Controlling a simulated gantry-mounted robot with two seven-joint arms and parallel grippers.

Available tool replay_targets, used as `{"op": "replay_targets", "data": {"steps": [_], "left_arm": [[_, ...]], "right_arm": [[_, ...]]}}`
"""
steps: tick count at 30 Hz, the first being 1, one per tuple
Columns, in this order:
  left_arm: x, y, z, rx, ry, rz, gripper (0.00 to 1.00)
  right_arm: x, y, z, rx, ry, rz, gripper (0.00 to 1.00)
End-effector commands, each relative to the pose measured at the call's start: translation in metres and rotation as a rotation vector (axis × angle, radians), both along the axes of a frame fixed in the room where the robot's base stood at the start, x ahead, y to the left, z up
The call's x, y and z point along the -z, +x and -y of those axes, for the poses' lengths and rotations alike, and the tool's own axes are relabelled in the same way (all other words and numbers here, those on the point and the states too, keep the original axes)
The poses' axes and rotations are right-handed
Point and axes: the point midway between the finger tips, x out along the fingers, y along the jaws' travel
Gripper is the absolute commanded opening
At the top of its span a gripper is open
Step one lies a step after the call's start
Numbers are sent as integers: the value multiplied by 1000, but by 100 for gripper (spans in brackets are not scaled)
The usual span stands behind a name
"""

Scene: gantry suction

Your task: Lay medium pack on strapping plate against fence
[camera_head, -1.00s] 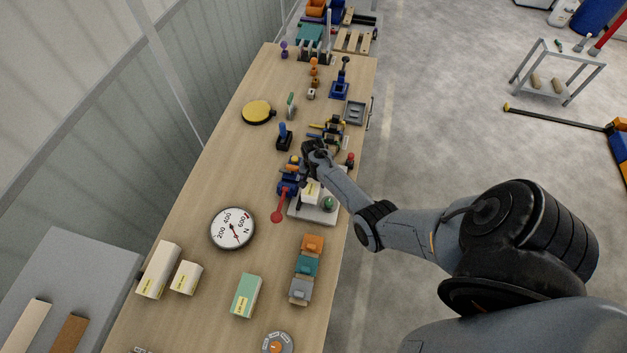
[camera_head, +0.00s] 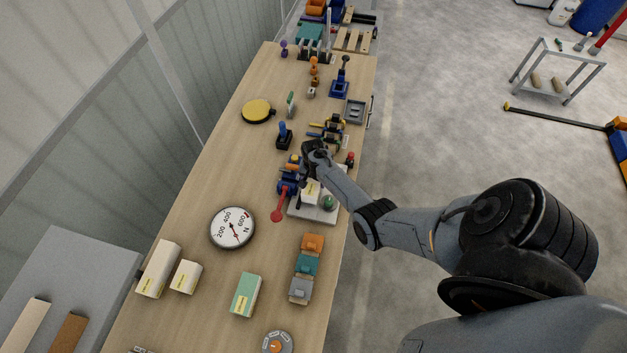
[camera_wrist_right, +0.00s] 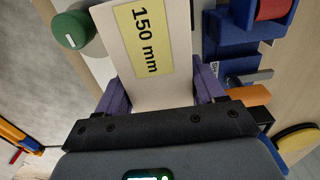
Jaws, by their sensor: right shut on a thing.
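A cream pack with a yellow "150 mm" label (camera_wrist_right: 152,40) fills the middle of the right wrist view. My right gripper (camera_wrist_right: 162,85) is shut on it, with a purple finger on each side. In the head view, a pale pack (camera_head: 310,191) shows below my right wrist, over the light grey plate (camera_head: 318,215). My right gripper (camera_head: 307,172) is partly hidden there by the arm. A green knob (camera_head: 327,202) is at the plate's right side. Whether the pack touches the plate or a fence is unclear. My left gripper is out of view.
A blue device with a red lever (camera_head: 280,210) stands left of the plate. A round dial (camera_head: 232,228), cream boxes (camera_head: 158,269) and a green-and-cream box (camera_head: 246,295) are nearer on the table. Orange, teal and grey blocks (camera_head: 307,266) line up below the plate.

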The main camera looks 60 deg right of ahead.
Motion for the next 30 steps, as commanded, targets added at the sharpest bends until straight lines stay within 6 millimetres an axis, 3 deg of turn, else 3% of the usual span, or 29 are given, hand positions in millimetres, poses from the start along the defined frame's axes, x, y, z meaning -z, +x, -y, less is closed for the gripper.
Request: {"op": "replay_targets", "data": {"steps": [29,30], "left_arm": [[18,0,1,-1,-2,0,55],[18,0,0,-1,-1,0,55]], "right_arm": [[24,1,1,0,-1,1,16],[23,1,1,0,-1,1,73]]}}
